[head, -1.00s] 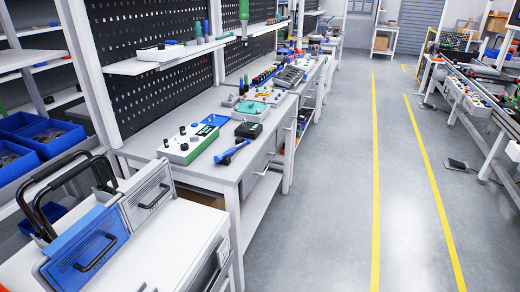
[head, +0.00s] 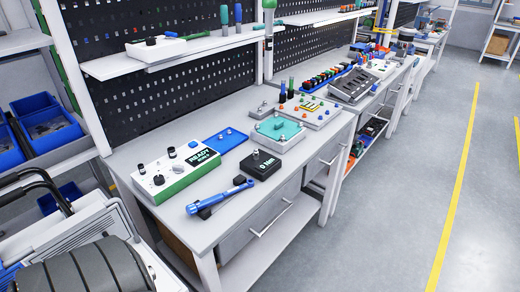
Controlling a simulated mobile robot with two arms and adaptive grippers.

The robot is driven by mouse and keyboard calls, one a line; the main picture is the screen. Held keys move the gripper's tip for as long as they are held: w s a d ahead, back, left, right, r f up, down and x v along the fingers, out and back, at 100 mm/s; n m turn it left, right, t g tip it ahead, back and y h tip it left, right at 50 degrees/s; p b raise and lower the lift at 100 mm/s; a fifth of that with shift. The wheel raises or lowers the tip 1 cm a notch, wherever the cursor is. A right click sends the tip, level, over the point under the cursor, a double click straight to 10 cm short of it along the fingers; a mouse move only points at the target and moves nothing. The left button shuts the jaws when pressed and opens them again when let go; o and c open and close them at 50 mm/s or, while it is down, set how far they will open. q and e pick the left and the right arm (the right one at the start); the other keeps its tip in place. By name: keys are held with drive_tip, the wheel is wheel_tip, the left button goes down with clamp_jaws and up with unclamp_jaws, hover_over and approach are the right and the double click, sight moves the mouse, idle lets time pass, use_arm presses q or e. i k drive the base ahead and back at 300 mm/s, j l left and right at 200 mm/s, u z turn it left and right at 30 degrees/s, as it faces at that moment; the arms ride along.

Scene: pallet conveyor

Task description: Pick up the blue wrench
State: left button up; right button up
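Neither of my grippers shows in the head view.
A blue tray (head: 225,140) and a teal-topped fixture (head: 279,130) stand behind the wrench. A shelf (head: 190,52) hangs above the bench. Blue bins (head: 48,125) are at the left. The floor (head: 400,200) to the right is clear, with yellow lines.

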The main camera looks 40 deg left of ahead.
sight(213, 200)
drive_tip(key=i, duration=2.15)
drive_tip(key=i+u, duration=0.4)
drive_tip(key=i+l+u, duration=0.15)
drive_tip(key=u, duration=0.3)
drive_tip(key=i+l+u, duration=0.4)
drive_tip(key=j+u, duration=0.1)
drive_tip(key=u, duration=2.3)
